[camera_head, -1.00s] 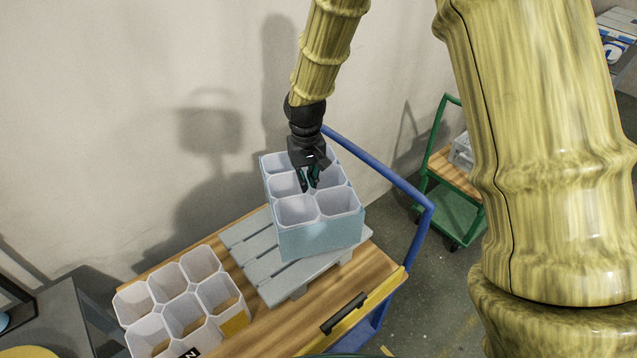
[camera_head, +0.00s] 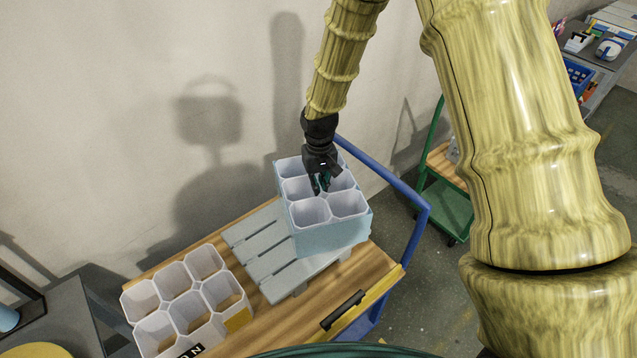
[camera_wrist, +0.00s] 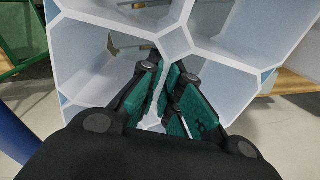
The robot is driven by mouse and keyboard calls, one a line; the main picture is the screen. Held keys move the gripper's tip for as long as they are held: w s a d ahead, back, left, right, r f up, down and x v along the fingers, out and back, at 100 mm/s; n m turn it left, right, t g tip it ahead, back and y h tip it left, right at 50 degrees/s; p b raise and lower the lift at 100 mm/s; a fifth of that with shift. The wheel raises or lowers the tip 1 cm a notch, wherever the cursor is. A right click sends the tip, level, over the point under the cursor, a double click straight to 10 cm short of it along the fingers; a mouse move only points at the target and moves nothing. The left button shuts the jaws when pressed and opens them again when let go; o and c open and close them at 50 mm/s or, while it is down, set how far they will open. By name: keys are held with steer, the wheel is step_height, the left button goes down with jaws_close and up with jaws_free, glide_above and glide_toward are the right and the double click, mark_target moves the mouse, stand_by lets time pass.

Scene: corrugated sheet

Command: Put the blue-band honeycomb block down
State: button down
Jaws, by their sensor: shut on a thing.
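The blue-band honeycomb block (camera_head: 330,238) is a white block of several open cells with a pale blue band around its side. In the head view it is upright over the right part of a grey slatted pallet (camera_head: 262,245); I cannot tell whether it touches the slats. My gripper (camera_head: 320,190) points down into the block and is shut on an inner wall. In the wrist view the teal fingers (camera_wrist: 172,105) pinch a thin cell wall of the block (camera_wrist: 225,60). The block hides the pallet's right part.
The pallet lies on a wooden-topped cart (camera_head: 245,338) with a blue handle (camera_head: 385,172). A second honeycomb block (camera_head: 160,328) with a yellow band stands at the cart's left. A green cart (camera_head: 445,205) is at the right. The wall is close behind.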

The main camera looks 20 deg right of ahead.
steer(key=c, duration=2.1)
jaws_free()
steer(key=shift+s+f, duration=0.1)
steer(key=o, duration=0.5)
steer(key=shift+c, duration=0.2)
step_height(320, 180, up, 12)
steer(key=b, duration=0.3)
steer(key=shift+b, duration=0.4)
